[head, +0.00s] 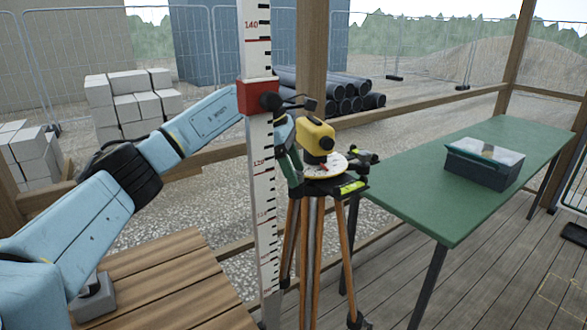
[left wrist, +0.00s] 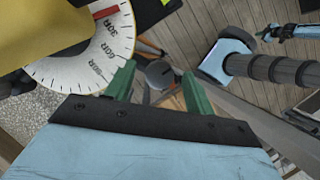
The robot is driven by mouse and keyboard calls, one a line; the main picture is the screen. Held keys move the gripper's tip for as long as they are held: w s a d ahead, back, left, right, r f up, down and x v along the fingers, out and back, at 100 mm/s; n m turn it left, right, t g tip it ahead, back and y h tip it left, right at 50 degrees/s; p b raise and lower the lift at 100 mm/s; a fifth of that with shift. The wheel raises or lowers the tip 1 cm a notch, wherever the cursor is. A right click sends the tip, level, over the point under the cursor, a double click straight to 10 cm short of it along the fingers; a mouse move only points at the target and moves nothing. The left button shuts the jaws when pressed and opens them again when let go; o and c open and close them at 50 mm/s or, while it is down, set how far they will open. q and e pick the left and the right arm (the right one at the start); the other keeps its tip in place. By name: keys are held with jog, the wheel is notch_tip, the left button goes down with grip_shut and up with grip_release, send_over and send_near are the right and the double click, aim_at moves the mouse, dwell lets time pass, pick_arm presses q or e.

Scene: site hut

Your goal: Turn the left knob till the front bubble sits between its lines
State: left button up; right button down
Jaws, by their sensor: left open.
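The yellow level (head: 315,137) stands on a tripod (head: 310,235) with a white graduated dial (head: 325,168) under it. A yellow-green vial (head: 352,186) is at the front of the tripod head; its bubble and lines are too small to read. My left gripper (head: 296,178) is at the left side of the tripod head, partly behind the staff. In the left wrist view its green fingers (left wrist: 158,86) are apart, with a dark round knob (left wrist: 160,73) showing between them. I cannot tell whether they touch it. The dial (left wrist: 88,62) is just left of the fingers.
A tall measuring staff (head: 263,190) with a red block (head: 257,97) stands before my left arm. A green table (head: 430,195) with a grey case (head: 485,165) is at the right. A wooden bench (head: 165,285) is at the lower left. Open floor lies at the lower right.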

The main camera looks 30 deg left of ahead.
pick_arm(q)
jog(key=c, duration=1)
jog(key=n+t+p, duration=0.1)
jog(key=n, duration=0.2)
jog(key=shift+y, duration=0.4)
jog(key=n+p, duration=0.1)
jog(key=n, duration=0.1)
jog(key=shift+s+d+n+t+y, duration=0.1)
jog(key=shift+n+t+y, duration=0.2)
jog(key=shift+n+t, duration=0.1)
jog(key=n, duration=0.2)
jog(key=shift+d+n+t+y, duration=0.1)
jog(key=shift+n+t+y, duration=0.2)
jog(key=shift+y, duration=0.1)
jog(key=shift+n+y, duration=0.7)
jog(key=shift+n, duration=0.9)
